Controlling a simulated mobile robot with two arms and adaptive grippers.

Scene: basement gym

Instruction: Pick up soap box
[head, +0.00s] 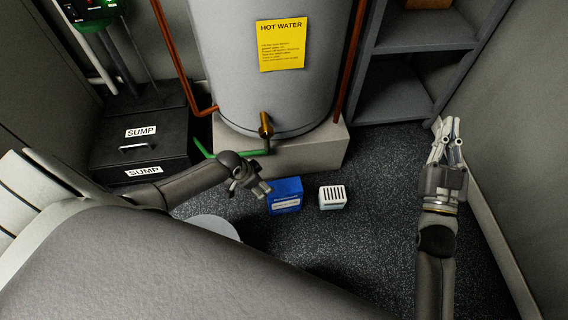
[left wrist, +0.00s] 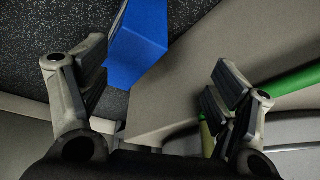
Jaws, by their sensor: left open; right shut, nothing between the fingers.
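A blue box (head: 285,194) with a pale label stands on the dark speckled floor in front of the water heater's plinth; its lettering is too small to read, so I cannot confirm it is the soap box. My left gripper (head: 258,188) is open and empty just left of the blue box and above the floor. In the left wrist view the blue box (left wrist: 138,45) shows at the top, between the spread fingers (left wrist: 162,78) but beyond their tips. My right gripper (head: 446,132) is shut and empty, far right near the wall.
A small white box (head: 332,197) with dark slots stands just right of the blue box. Behind are the plinth (head: 300,155), the water heater (head: 290,95) and a green pipe (head: 240,153). A black sump box (head: 138,150) is at left, grey shelves (head: 405,100) at right.

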